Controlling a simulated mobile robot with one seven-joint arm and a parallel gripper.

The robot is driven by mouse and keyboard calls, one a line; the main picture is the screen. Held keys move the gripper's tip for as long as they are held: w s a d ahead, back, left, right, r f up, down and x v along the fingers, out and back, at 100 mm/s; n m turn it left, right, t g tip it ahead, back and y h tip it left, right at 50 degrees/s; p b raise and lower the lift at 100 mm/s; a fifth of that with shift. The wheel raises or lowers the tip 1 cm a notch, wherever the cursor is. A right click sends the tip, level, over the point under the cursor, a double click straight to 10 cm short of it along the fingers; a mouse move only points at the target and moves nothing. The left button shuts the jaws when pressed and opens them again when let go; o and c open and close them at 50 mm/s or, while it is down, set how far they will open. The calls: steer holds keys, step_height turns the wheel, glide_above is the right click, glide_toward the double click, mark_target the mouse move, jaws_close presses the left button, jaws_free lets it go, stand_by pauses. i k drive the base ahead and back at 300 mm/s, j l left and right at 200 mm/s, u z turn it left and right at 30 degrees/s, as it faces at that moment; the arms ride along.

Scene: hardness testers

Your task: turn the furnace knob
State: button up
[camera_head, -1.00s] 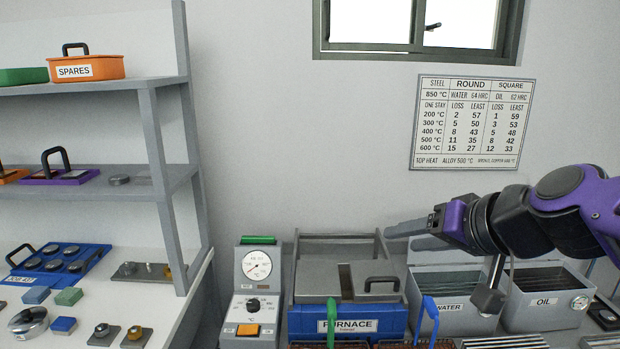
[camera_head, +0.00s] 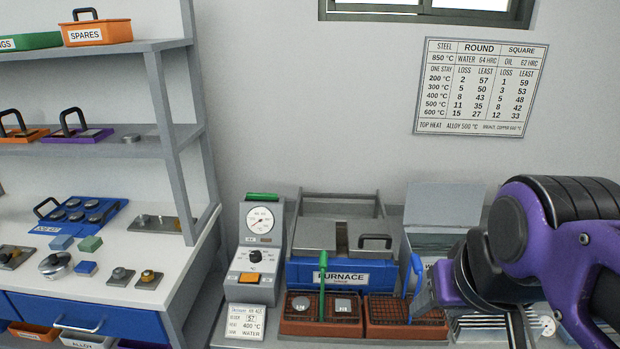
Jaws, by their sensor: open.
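The furnace knob (camera_head: 255,256) is a small black dial on the grey control unit (camera_head: 231,262), below a round white gauge (camera_head: 262,220) and above an orange switch (camera_head: 249,278). The blue-fronted furnace (camera_head: 300,272) stands just right of the unit, its grey lid down. My gripper (camera_head: 428,296) is at the lower right, well right of the knob and apart from it. It is open, and I see nothing held in it. My purple and black wrist hides part of it, so the fingertips are hard to make out.
A green-handled tool (camera_head: 322,270) and a blue-handled one (camera_head: 416,268) stand upright before the furnace, by orange trays (camera_head: 300,328). A card (camera_head: 247,324) stands in front of the control unit. A shelf rack (camera_head: 168,135) rises at left.

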mark_target(256, 257)
steer(key=i+j, duration=0.1)
steer(key=j, duration=0.35)
steer(key=i+j, duration=0.1)
steer(key=j, duration=0.3)
steer(key=i+j, duration=0.15)
steer(key=j, duration=0.3)
